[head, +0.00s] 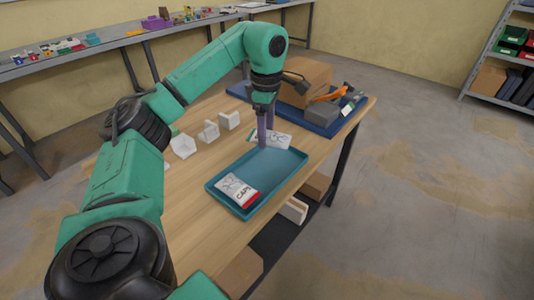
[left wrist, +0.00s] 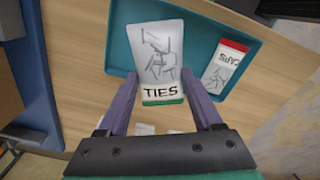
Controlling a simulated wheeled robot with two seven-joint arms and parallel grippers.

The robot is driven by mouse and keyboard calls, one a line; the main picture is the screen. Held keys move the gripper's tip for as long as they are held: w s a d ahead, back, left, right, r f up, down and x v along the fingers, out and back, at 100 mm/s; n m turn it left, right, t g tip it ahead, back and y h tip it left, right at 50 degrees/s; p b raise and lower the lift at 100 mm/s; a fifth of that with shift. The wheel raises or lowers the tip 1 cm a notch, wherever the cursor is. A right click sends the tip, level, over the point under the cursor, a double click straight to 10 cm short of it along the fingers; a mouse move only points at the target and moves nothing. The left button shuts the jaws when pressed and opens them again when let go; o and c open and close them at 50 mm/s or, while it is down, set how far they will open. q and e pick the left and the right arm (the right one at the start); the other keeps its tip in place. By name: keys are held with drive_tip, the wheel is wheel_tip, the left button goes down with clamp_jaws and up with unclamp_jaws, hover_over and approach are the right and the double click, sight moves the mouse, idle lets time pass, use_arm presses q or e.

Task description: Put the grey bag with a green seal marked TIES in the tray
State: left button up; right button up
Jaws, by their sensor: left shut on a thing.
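The grey bag (head: 275,142) with the green seal is between the fingers of my left gripper (head: 265,140), which is shut on it. In the left wrist view the bag (left wrist: 162,52) shows its TIES label and green seal near the fingers (left wrist: 160,85). The teal tray (head: 268,169) is on the wooden table; in the left wrist view its floor (left wrist: 120,35) shows behind the bag. The bag is at the far end of the tray, and I cannot tell whether it touches it. My right gripper is not in view.
A bag with a red seal marked CAPS (head: 238,189) lies in the near part of the tray. Several white socket boxes (head: 208,131) stand left of the tray. A blue mat (head: 318,129) with a cardboard box (head: 308,78) and tools lies behind. The middle of the tray is free.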

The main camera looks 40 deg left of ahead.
sight(267, 165)
use_arm(q)
wheel_tip(267, 165, down, 8)
drive_tip(key=shift+w+f, duration=0.15)
drive_tip(key=shift+f, duration=0.2)
drive_tip(key=o, duration=1.5)
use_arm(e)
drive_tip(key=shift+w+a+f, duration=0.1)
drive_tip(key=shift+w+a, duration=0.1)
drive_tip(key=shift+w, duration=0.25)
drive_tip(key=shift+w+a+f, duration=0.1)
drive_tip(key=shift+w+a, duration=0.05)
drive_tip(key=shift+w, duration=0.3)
use_arm(q)
wheel_tip(267, 165, up, 12)
drive_tip(key=shift+r+p, duration=0.25)
drive_tip(key=shift+p, duration=0.85)
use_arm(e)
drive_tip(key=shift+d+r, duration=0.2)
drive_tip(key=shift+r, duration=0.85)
use_arm(q)
drive_tip(key=shift+d+f, duration=0.1)
drive_tip(key=shift+f, duration=0.05)
